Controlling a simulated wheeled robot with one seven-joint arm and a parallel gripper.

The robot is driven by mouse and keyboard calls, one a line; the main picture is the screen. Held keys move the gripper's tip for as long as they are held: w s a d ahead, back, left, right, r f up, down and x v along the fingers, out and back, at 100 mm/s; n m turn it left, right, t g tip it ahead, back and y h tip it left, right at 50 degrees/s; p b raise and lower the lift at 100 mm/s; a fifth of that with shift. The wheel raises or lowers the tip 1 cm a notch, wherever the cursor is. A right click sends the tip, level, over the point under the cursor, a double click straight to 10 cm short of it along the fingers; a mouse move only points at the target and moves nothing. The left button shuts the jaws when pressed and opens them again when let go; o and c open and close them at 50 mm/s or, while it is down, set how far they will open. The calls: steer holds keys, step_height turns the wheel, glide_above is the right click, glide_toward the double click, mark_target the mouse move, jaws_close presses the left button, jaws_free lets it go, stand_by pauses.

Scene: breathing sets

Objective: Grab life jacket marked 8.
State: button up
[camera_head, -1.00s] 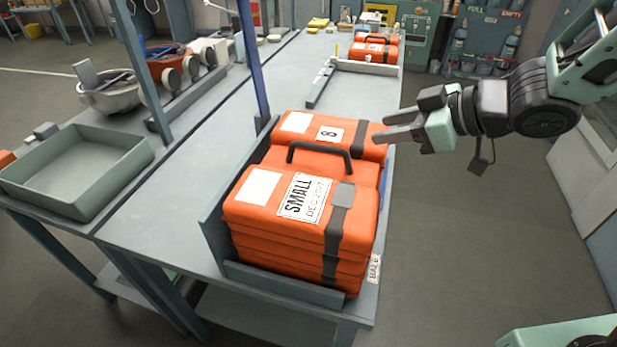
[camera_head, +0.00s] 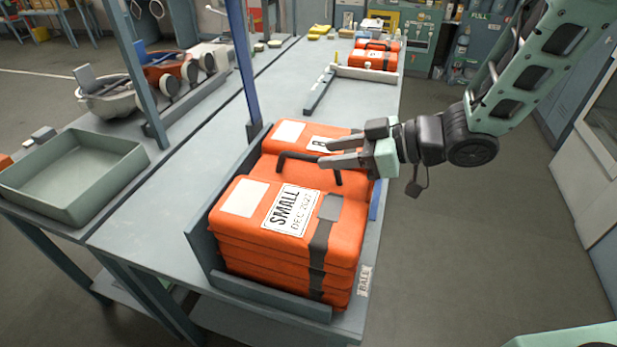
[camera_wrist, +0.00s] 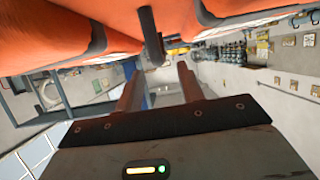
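The life jacket marked 8 (camera_head: 348,137) is an orange pack at the back of the grey bale tray (camera_head: 205,250). Its white number label is partly hidden behind my gripper. A second orange stack marked SMALL (camera_head: 245,225) lies in front of it, with a dark carry handle (camera_head: 308,160) between the two. My gripper (camera_head: 323,154) is open and empty, with its fingers pointing left over the packs near that handle. In the wrist view, the two fingers (camera_wrist: 158,85) are apart, and orange packs and the handle (camera_wrist: 151,38) show close by.
A blue post (camera_head: 247,70) stands at the tray's back left corner. Another tray with orange packs (camera_head: 375,55) is at the far end of the bench. A green empty bin (camera_head: 70,180) sits at left. The floor to the right is clear.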

mark_target(308, 156)
steer(key=shift+p+x, duration=0.85)
steer(key=shift+x, duration=2.05)
jaws_close()
steer(key=shift+r, duration=0.15)
